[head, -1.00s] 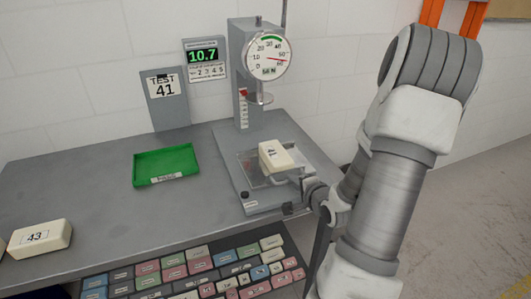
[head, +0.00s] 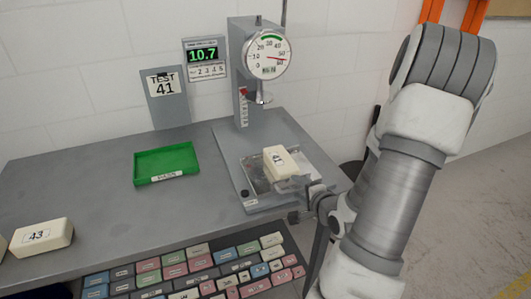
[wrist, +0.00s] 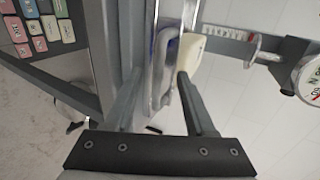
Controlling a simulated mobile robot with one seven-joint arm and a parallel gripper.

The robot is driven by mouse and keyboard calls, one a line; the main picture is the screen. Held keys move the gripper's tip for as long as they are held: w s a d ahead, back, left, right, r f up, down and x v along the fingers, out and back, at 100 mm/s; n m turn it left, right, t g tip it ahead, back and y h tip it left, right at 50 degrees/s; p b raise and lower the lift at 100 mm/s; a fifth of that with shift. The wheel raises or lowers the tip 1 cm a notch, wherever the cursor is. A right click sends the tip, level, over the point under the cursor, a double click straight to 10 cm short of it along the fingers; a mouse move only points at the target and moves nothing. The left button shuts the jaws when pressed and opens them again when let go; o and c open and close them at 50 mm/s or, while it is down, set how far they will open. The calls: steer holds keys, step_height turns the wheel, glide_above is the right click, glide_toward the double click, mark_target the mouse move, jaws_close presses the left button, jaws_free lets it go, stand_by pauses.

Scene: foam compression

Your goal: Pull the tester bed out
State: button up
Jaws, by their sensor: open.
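The tester bed (head: 262,184) is a clear-grey sliding plate low in the grey foam tester, under the round dial gauge (head: 268,54). A cream foam block (head: 279,161) with a small label lies on the bed; its label is too small to read. My gripper (head: 313,190) is at the bed's front right edge. In the wrist view my gripper (wrist: 160,82) is open, its two fingers apart on either side of the bed's metal handle (wrist: 164,80). The foam block (wrist: 191,52) shows just beyond the right finger. I cannot tell whether a finger touches the handle.
A green tray (head: 137,168) sits on the grey table left of the tester. Block 43 (head: 40,237) lies at the table's left. A coloured key panel (head: 190,268) runs along the front. The "TEST 41" sign (head: 166,85) and 10.7 display (head: 202,55) stand behind.

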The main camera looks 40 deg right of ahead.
steer(key=shift+s+a+r+p, duration=0.1)
steer(key=shift+s+r+p, duration=0.3)
steer(key=shift+p, duration=0.45)
steer(key=p+v, duration=0.4)
steer(key=p, duration=0.5)
steer(key=shift+s+a+r, duration=0.1)
steer(key=shift+s+r, duration=0.1)
steer(key=shift+s, duration=0.1)
